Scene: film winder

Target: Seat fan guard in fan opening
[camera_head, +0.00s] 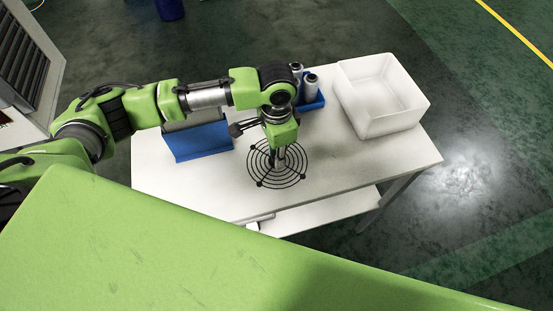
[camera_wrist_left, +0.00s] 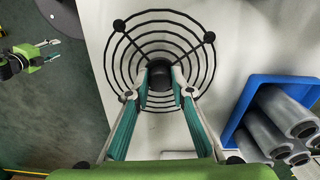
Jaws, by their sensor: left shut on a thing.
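The fan guard (camera_head: 258,172) is a round black wire grille of concentric rings with spokes and round mounting tabs. My left gripper (camera_head: 279,161) points down over the white table and is shut on the guard's centre. In the left wrist view both fingers (camera_wrist_left: 160,84) close on the black hub of the guard (camera_wrist_left: 122,24). The guard looks flat, at or just above the tabletop; I cannot tell whether it touches. A small green and black gripper, seemingly my right one (camera_wrist_left: 30,55), shows at the far left of the wrist view, its jaws unclear. I cannot make out the fan opening.
The white table (camera_head: 225,195) holds a blue stand (camera_head: 203,142), a blue tray (camera_head: 315,104) with silver rolls, and an empty white bin (camera_head: 390,122). A grey cabinet with a slatted panel (camera_head: 20,55) stands at the left. The table's right front is clear.

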